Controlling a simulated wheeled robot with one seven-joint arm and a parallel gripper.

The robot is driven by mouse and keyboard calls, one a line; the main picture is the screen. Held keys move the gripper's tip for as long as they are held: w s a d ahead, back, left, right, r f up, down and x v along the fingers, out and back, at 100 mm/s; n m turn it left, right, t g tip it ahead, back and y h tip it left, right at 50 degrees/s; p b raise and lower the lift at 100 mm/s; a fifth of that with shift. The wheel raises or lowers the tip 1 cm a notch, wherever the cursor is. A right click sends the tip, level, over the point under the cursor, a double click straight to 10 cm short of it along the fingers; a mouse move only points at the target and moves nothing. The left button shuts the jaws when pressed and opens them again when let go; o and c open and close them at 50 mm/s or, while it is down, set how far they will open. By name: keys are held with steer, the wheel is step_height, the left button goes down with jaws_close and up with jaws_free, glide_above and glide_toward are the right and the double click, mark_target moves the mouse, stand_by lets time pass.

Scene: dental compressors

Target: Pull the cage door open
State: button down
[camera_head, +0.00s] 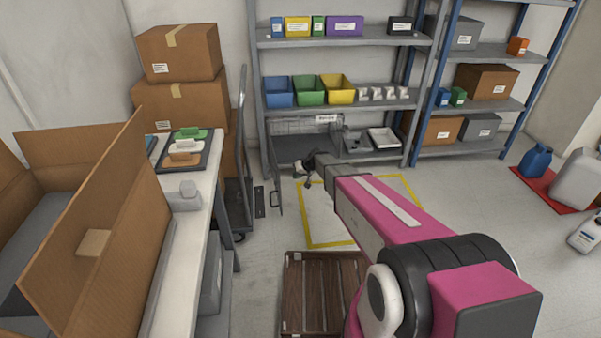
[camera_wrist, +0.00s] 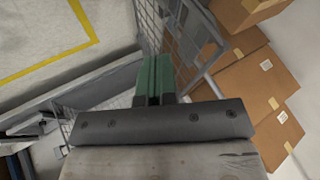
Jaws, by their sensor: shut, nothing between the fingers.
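The wire-mesh cage (camera_head: 306,128) sits on the lowest level of the grey shelf. Its mesh door (camera_head: 276,178) stands swung out from the cage's left side, towards me, with a dark handle (camera_head: 273,199) near its free end. In the wrist view the door (camera_wrist: 178,22) rises just beyond and to the right of my fingers. My gripper (camera_head: 304,181) is in front of the cage, to the right of the door. In the wrist view its green fingers (camera_wrist: 153,78) are together with nothing between them. Whether they touch the door I cannot tell.
A grey rack (camera_head: 345,45) holds bins above the cage. A cart (camera_head: 240,160) and stacked cardboard boxes (camera_head: 180,52) stand left of the door. A wooden pallet (camera_head: 322,290) lies on the floor in front. Floor inside the yellow outline (camera_head: 415,192) is clear.

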steer(key=a+f, duration=0.3)
steer(key=a, duration=0.3)
stand_by(0.3)
